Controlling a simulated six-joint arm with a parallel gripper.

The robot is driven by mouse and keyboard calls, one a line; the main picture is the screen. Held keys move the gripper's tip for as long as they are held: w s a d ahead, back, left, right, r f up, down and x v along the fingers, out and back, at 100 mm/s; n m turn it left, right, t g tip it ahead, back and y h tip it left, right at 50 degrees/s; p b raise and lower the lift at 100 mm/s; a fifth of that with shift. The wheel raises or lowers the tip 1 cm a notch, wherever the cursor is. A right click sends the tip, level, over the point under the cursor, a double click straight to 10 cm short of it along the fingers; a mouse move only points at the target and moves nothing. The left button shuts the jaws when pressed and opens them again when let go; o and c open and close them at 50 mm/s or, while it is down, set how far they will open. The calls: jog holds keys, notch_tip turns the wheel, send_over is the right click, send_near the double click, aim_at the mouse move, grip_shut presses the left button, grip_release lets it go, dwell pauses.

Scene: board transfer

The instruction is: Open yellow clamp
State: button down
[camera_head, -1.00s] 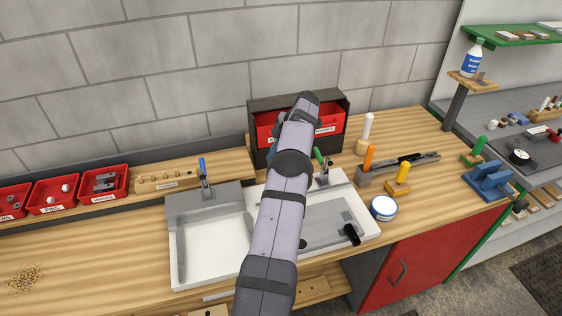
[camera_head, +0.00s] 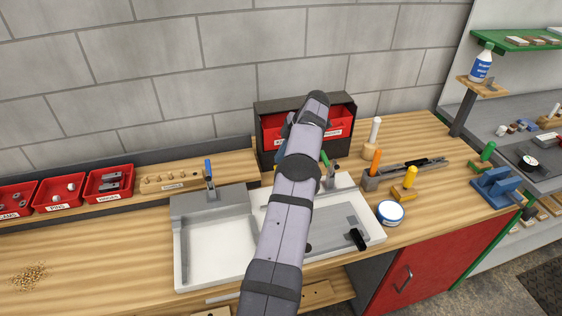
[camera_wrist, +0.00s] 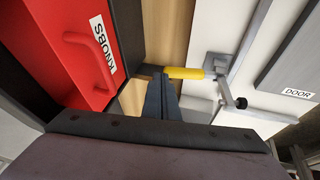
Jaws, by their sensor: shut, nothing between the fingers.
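The yellow clamp handle (camera_wrist: 186,73) lies across the wrist view, above and right of my fingertips. Its metal clamp arm (camera_wrist: 227,92) ends in a black tip (camera_wrist: 241,103) over the white fixture. My gripper (camera_wrist: 162,80) is shut and empty, with its fingertips beside the free end of the yellow handle. I cannot tell whether they touch it. The blue clamp (camera_head: 209,172) and the green clamp (camera_head: 326,160) show on either side of the arm.
A red drawer labelled KNOBS (camera_wrist: 88,50) stands close left of my fingers. A grey panel labelled DOOR (camera_wrist: 290,65) lies at right. The white fixture (camera_head: 212,262) sits on the bench. A white-lidded tin (camera_head: 390,212) and a yellow-handled tool (camera_head: 410,178) stand farther right.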

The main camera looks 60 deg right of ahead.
jog(key=v, duration=0.6)
jog(key=shift+a+r+b, duration=0.15)
jog(key=shift+r+b, duration=0.05)
jog(key=shift+b, duration=0.1)
